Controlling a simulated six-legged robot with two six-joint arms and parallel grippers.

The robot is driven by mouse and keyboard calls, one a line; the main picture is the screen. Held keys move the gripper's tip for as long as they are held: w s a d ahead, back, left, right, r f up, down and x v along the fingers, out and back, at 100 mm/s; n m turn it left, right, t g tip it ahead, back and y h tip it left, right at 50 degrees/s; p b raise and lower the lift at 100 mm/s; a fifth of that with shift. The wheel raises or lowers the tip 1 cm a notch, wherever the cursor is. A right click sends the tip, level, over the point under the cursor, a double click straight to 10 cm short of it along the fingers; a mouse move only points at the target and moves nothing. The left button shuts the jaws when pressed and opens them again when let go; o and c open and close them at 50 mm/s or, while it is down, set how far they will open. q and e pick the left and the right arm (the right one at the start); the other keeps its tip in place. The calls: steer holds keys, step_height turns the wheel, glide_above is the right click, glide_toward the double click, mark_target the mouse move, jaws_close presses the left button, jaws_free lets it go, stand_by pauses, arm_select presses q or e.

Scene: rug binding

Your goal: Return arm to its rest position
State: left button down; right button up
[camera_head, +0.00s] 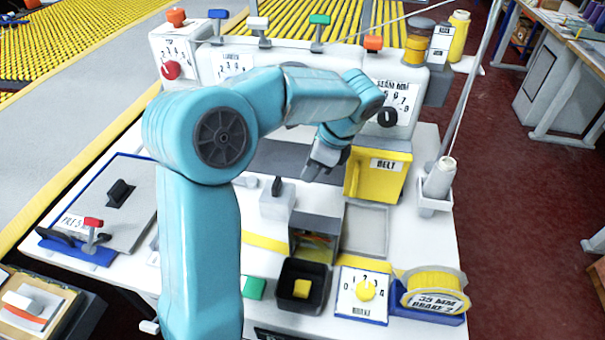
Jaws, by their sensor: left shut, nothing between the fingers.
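My left arm, teal, rises from the lower left, bends at a big round joint and reaches right across the white machine table (425,250). My left gripper (312,172) is at the end of it, dark grey, pointing down and left over the table's middle. It is shut and empty, just left of the yellow BELT box (378,176). The arm hides part of the table's left side and part of the machine housing (410,82). My right gripper is not in view.
Near the front edge stand a black tray (318,301) with a yellow block, a dial plate (347,302) and a yellow tape reel (434,290). A thread cone (440,178) stands at the right. A pad with a red-topped clamp (93,225) lies left. Yellow roller conveyors (80,40) run behind.

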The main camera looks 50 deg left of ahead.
arm_select(q)
steer(key=p+v, duration=0.1)
steer(key=v, duration=0.6)
steer(key=shift+s, duration=0.15)
